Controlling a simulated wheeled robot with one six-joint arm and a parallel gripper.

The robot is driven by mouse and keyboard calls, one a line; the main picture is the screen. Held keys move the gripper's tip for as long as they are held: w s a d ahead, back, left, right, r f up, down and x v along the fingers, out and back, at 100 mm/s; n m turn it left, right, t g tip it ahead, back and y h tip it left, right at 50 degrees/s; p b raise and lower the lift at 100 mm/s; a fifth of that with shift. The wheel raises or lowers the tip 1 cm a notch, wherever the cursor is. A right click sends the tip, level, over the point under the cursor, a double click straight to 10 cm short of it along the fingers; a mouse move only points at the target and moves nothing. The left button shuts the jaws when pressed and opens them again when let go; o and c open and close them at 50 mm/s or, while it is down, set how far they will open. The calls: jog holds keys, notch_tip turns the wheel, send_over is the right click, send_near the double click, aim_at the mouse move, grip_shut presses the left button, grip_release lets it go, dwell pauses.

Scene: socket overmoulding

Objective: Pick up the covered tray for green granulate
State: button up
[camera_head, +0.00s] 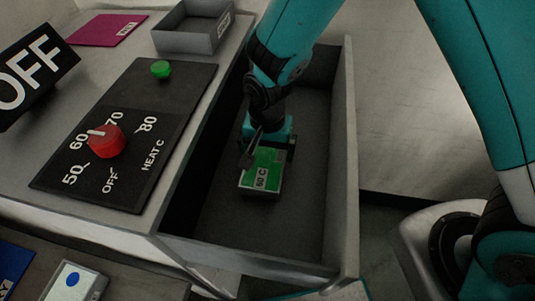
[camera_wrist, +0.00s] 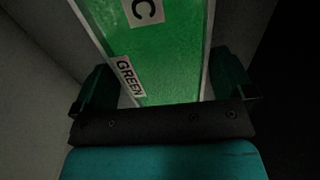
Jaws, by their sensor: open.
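The covered tray for green granulate (camera_head: 262,180) lies in an open grey drawer (camera_head: 304,215). It has a green top and a label reading "60 C". My gripper (camera_head: 268,150) is at the far end of the tray, pointing down into the drawer. In the wrist view the green tray (camera_wrist: 165,65) carries a "GREEN" label and fills the middle. The open fingers of my gripper (camera_wrist: 165,85) stand on either side of it. The gap between the left finger and the tray looks small; I cannot tell whether either finger touches.
The drawer walls stand close around my arm. To the left is a black heat panel (camera_head: 70,180) with a red knob (camera_head: 106,142) and a green button (camera_head: 161,69). A grey open bin (camera_head: 190,41) and a magenta sheet (camera_head: 106,30) lie behind. A white tray with a blue dot (camera_head: 75,282) is at bottom left.

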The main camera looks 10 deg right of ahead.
aim_at(268, 151)
jog(key=shift+f, duration=1.5)
jog(key=shift+r, duration=0.1)
jog(key=c, duration=1.1)
